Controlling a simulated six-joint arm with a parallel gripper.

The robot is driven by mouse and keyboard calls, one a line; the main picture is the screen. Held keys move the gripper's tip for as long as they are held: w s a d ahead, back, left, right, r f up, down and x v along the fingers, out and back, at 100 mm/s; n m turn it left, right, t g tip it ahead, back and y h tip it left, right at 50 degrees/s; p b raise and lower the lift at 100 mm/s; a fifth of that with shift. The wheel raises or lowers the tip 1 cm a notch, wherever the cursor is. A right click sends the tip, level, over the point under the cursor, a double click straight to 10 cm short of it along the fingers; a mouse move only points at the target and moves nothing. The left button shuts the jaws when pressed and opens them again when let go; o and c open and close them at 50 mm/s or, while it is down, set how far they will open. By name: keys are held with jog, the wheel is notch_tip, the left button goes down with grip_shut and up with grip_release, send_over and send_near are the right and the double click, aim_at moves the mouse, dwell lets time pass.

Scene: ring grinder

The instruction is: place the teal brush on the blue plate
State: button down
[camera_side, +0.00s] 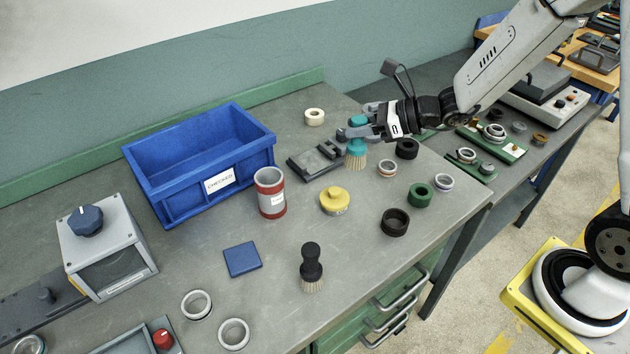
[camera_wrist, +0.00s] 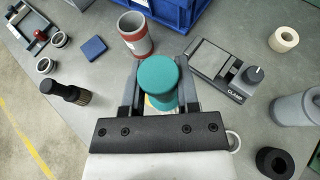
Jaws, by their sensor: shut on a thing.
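My gripper (camera_side: 366,131) is shut on the teal brush (camera_side: 356,147), which is upright with its pale bristles pointing down, in the middle of the bench near the dark clamp. In the wrist view the round teal top of the brush (camera_wrist: 158,78) sits between the two fingers of my gripper (camera_wrist: 160,92). Whether the bristles touch the bench is hard to tell. The blue plate (camera_side: 242,259) is a small flat square on the bench, to the left and nearer the front in the side view. It also shows in the wrist view (camera_wrist: 94,46), with nothing on it.
The blue bin (camera_side: 198,165) is behind. The dark clamp (camera_side: 316,162) lies beside the teal brush. Several rings lie to the right.

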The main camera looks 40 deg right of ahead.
jog(key=s+a+r+n+g+y, duration=0.2)
jog(key=s+a+n+g, duration=0.3)
jog(key=a, duration=0.5)
jog(key=s+a+r+n+g+y, duration=0.25)
jog(key=s+a, duration=0.45)
jog(key=a, duration=0.4)
jog(key=w+a+f, duration=0.6)
jog(key=w+f, duration=0.4)
jog(key=w, duration=0.2)
jog(key=shift+a, duration=0.35)
jog(key=shift+f, duration=0.15)
jog(key=shift+w+a+f, duration=0.1)
jog(key=shift+w+f, duration=0.05)
jog(key=shift+f, duration=1.65)
jog(key=shift+f, duration=0.15)
